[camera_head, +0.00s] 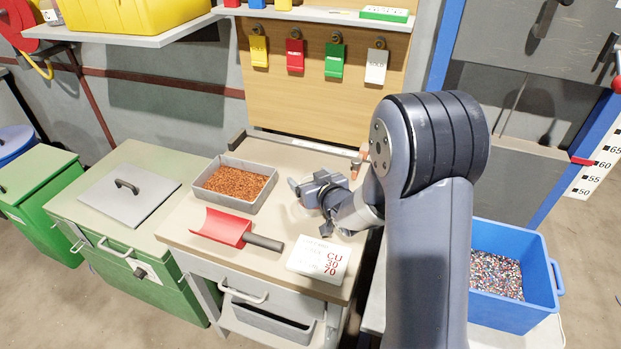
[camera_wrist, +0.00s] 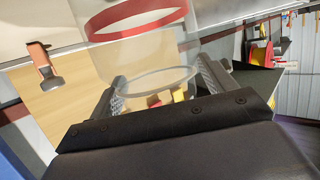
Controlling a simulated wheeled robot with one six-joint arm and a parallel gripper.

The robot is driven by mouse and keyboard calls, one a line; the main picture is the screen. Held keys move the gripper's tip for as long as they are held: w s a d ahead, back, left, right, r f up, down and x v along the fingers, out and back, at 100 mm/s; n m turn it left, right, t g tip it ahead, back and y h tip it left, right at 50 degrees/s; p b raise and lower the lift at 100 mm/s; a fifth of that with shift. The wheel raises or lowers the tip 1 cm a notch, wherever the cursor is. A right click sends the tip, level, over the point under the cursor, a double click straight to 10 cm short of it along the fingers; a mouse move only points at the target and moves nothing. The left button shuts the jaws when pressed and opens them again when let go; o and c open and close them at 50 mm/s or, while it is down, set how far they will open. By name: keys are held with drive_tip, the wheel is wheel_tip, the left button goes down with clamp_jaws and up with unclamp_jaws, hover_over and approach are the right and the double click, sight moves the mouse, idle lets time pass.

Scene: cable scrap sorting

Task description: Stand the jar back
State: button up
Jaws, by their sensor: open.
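A clear jar (camera_wrist: 140,52) with a red band fills the upper middle of the wrist view, its round near end reaching between my fingers. My gripper (camera_wrist: 162,84) is open, with one finger on each side of that end. I cannot tell whether the fingers touch the jar. In the head view my gripper (camera_head: 308,204) is low over the right part of the workbench. The jar is hard to make out there, with only a faint clear shape at the fingers, so I cannot tell whether it lies or stands.
Left of my gripper on the workbench (camera_head: 190,225) are a grey tray (camera_head: 268,190) of copper granules and a red scoop (camera_head: 220,227). A white card (camera_head: 318,260) lies in front. An orange-handled item (camera_head: 357,163) is behind. A blue bin (camera_head: 552,285) stands right.

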drive_tip(key=shift+r, duration=0.25)
drive_tip(key=v, duration=1.2)
drive_tip(key=shift+a+f, duration=0.1)
drive_tip(key=shift+a, duration=0.1)
